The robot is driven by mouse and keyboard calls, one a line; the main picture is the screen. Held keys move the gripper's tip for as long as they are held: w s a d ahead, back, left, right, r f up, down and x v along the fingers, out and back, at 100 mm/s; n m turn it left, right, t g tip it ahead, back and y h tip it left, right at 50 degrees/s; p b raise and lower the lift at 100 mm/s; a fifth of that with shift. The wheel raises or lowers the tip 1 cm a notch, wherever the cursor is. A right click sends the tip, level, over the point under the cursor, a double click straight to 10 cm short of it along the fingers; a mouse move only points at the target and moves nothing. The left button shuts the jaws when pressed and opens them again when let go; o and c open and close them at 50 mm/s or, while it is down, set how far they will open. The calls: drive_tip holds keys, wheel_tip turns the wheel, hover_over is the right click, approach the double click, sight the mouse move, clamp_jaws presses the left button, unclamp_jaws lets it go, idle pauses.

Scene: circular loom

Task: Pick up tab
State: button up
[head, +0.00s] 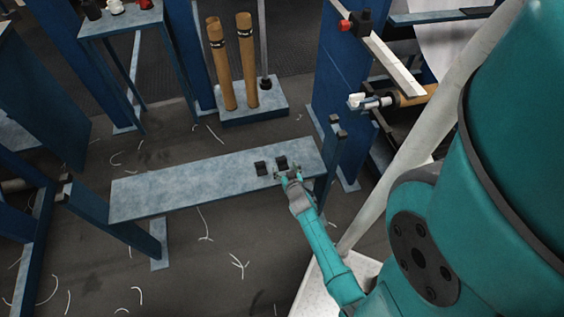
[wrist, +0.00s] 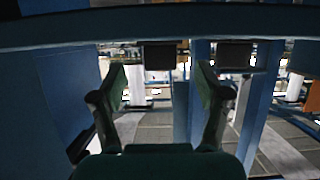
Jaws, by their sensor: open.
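Two small dark blocks, which look like tabs, are at the blue-grey bench plank (head: 200,185): a left one (head: 260,168) and a right one (head: 281,161). My gripper (head: 287,174) is at the plank's near right edge, just in front of the right block. In the wrist view, the two fingers of my gripper (wrist: 161,75) stand apart with nothing between them. One dark block (wrist: 159,55) lies ahead in line with the gap, and another (wrist: 234,53) is to the right of the right finger. Whether a finger touches a block cannot be told.
A blue beam (wrist: 160,27) crosses the top of the wrist view. Blue posts (head: 332,150) stand at the plank's right end. Behind it, brown tubes (head: 247,60) stand on a base (head: 250,113). White thread scraps lie on the dark floor.

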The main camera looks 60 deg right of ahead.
sight(283, 162)
drive_tip(key=shift+r+x, duration=0.2)
drive_tip(key=shift+x, duration=2.35)
drive_tip(key=shift+w, duration=0.1)
drive_tip(key=c, duration=0.9)
